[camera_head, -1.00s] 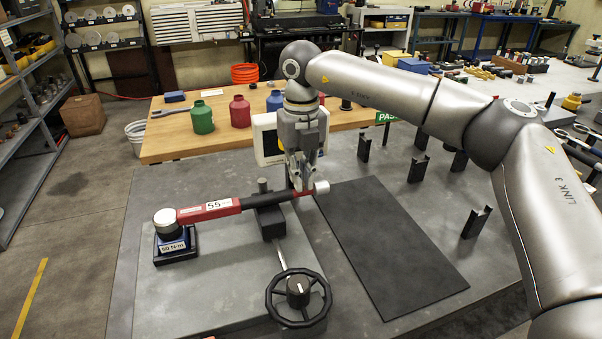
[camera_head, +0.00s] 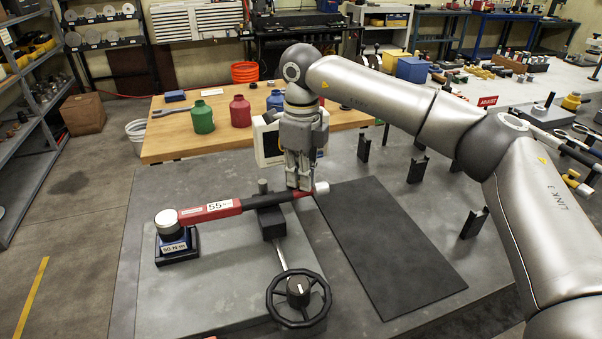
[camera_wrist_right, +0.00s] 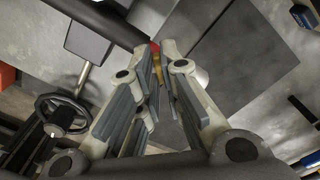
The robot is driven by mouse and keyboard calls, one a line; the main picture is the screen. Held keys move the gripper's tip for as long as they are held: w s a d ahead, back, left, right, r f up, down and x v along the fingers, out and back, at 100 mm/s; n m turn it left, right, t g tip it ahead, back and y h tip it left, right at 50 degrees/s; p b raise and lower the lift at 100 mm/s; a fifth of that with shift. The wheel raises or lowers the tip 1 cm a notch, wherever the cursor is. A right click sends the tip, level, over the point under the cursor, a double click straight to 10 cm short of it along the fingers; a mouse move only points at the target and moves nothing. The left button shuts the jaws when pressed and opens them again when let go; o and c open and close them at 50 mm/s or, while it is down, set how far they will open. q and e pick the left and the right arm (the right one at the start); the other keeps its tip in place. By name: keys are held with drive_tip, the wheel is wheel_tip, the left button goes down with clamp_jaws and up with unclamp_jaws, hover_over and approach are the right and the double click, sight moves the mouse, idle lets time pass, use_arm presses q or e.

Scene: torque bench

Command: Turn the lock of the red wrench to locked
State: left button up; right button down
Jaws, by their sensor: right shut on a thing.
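The red wrench (camera_head: 214,210), marked 55, lies across the bench fixture. Its left head sits on a blue block labelled 50 N·m (camera_head: 173,246), and its dark handle rests over a black support (camera_head: 270,225). Near its right end are a small red part and a silver end knob (camera_head: 322,188). My right gripper (camera_head: 302,188) points down at this end, shut on the lock, which its fingers mostly hide. In the right wrist view the fingers (camera_wrist_right: 158,75) close around a red and brass-coloured part (camera_wrist_right: 155,48). I cannot read the lock's setting. My left gripper is out of view.
A black handwheel (camera_head: 298,298) stands in front of the wrench. A dark mat (camera_head: 390,250) lies clear to the right, with several black upright holders beyond. Green (camera_head: 202,117) and red (camera_head: 240,111) bottles stand on the wooden table behind. A red ADJUST sign (camera_head: 488,101) shows beyond my arm.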

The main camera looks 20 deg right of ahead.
drive_tip(key=n, duration=0.4)
drive_tip(key=shift+n, duration=0.3)
drive_tip(key=shift+n+p, duration=0.35)
drive_tip(key=shift+n, duration=1.65)
drive_tip(key=c, duration=1.6)
unclamp_jaws()
drive_tip(key=shift+r, duration=0.1)
wheel_tip(320, 180, up, 12)
